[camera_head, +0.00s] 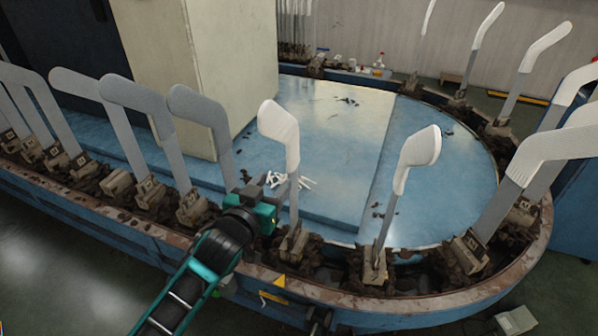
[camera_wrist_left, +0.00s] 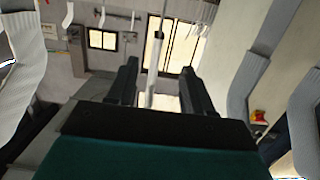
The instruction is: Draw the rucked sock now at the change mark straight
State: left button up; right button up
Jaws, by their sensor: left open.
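A flat upright form (camera_head: 293,205) stands just behind the yellow triangle mark (camera_head: 280,281) on the rim. A white sock (camera_head: 279,130) covers its bent top and the upper part of its leg; the lower leg is bare. My left gripper (camera_head: 268,188) is open and empty, beside the lower leg of this form and below the sock. In the left wrist view a narrow pale upright (camera_wrist_left: 152,65) appears between the two open fingers; I cannot tell how deep it sits between them. My right gripper is not in view.
Another form with a white sock (camera_head: 420,147) stands to the right, and several socked forms follow the curve. Small white pieces (camera_head: 305,181) lie on the blue deck (camera_head: 335,130). A pale column (camera_head: 205,70) rises behind.

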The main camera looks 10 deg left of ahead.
aim_at(288, 163)
pick_arm(q)
jog(key=w, duration=0.1)
jog(key=w+d+r, duration=0.1)
jog(key=w, duration=0.1)
jog(key=shift+r, duration=0.2)
jog(key=b+x, duration=0.1)
jog(key=x, duration=0.3)
jog(key=shift+b+x, duration=0.55)
jog(key=shift+x, duration=0.3)
jog(key=shift+w+d+f+b, duration=0.1)
jog(key=shift+w+b, duration=0.3)
jog(key=shift+w, duration=0.25)
jog(key=c, duration=0.9)
jog(key=shift+f, duration=0.15)
